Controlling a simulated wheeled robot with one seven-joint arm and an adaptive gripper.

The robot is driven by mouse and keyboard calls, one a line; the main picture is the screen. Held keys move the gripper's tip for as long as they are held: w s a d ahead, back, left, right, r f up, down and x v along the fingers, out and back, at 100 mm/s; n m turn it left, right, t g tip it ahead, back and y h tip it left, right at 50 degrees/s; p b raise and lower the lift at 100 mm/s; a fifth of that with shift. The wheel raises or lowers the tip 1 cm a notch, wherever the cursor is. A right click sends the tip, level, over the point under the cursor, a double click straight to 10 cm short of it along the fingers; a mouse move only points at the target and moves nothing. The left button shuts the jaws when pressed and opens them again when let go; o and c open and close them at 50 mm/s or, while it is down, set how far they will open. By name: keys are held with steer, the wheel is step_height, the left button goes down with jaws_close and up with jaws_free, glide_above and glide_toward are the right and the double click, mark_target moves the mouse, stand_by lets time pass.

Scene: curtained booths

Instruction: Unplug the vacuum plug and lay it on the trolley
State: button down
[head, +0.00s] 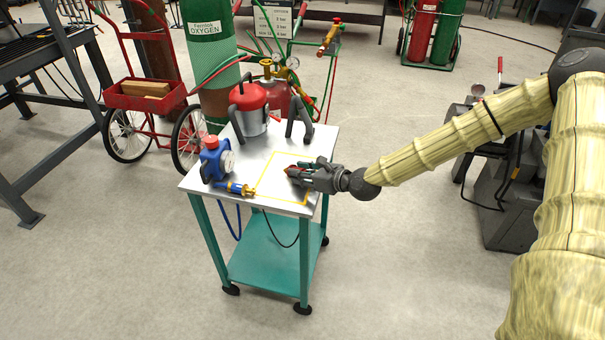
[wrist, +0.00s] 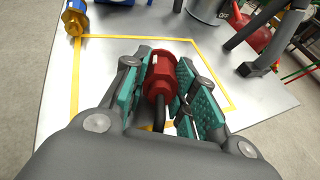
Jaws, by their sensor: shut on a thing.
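My gripper (head: 305,174) is shut on a red plug (wrist: 161,74) with a dark cable end. In the wrist view the plug lies between the teal finger pads. In the head view it is mostly hidden, with only a little red showing at the fingertips. My gripper is low over the yellow outlined area (head: 261,180) on the metal top of the trolley (head: 210,188). I cannot tell whether the plug touches the top.
A red-lidded canister (head: 252,122) and a dark handle-like piece (head: 300,128) stand at the trolley's back. A blue device (head: 212,162) and a blue-and-brass fitting (head: 238,188) sit on its left side. Gas cylinders (head: 210,60) stand behind. Floor to the front is clear.

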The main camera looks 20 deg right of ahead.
steer(key=c, duration=1.1)
jaws_free()
steer(key=shift+o, duration=0.2)
steer(key=shift+r, duration=5)
steer(key=shift+d, duration=0.1)
